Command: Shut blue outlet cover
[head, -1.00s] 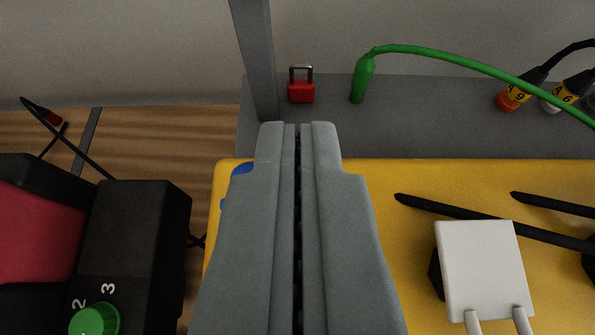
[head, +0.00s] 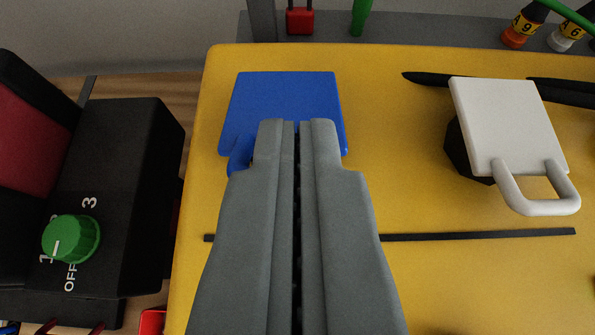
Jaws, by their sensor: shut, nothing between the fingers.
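The blue outlet cover (head: 284,95) is a flat square lid on the yellow panel (head: 400,150), left of the panel's middle. Part of a blue handle or loop (head: 240,155) shows at its lower left corner, beside my gripper. My gripper (head: 297,122) is shut and empty, its tips over the lower part of the blue cover in the picture. I cannot tell whether they touch it. The gripper hides the cover's lower middle, so how far the lid is open is unclear.
A white cover with a handle (head: 505,115) stands raised at the right. A black box with a green knob (head: 71,240) is at the left. A red padlock (head: 300,21) and a green plug (head: 361,15) are at the back. A black slot (head: 480,236) crosses the panel.

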